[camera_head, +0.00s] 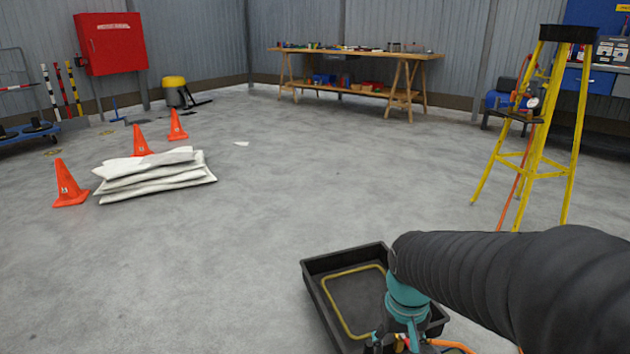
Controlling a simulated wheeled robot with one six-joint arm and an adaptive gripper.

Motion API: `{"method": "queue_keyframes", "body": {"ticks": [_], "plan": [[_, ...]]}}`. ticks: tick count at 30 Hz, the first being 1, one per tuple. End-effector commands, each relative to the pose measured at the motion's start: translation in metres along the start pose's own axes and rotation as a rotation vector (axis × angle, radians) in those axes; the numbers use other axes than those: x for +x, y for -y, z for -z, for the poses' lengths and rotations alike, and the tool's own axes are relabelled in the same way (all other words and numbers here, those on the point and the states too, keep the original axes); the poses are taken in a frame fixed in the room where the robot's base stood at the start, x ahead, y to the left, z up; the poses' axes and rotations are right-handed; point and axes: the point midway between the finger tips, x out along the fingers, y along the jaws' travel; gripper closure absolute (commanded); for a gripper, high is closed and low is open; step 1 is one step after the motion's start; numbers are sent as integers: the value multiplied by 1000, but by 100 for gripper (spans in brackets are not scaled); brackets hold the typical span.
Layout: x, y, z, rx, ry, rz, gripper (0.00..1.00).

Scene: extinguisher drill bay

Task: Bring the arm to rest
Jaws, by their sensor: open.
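My arm (500,270), in a ribbed black sleeve, reaches in from the right edge. It ends in a teal joint (405,292) over the right side of a black tray on the floor. Below the joint, small teal, black and orange parts and an orange cable run to the bottom edge of the picture. I cannot make out any gripper fingers there, so my gripper is not seen. The arm hides part of the tray.
The black tray (315,285) has a yellow line inside. A yellow stepladder (540,150) stands at right. White sacks (155,178) and orange cones (69,185) are at left. A workbench (350,53) and red cabinet (110,43) stand behind. The middle floor is clear.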

Motion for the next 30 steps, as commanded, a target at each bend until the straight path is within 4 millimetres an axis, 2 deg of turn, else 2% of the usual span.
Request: {"method": "queue_keyframes", "body": {"ticks": [1,9,18,24,30], "plan": [[-19,-1,-8,-11,-28,5,43],[-85,-5,-50,-24,-166,24,43],[-148,-10,-76,2,-346,27,43],[-168,-12,-78,9,-398,25,43],[-166,-12,-78,10,-395,24,43]]}}
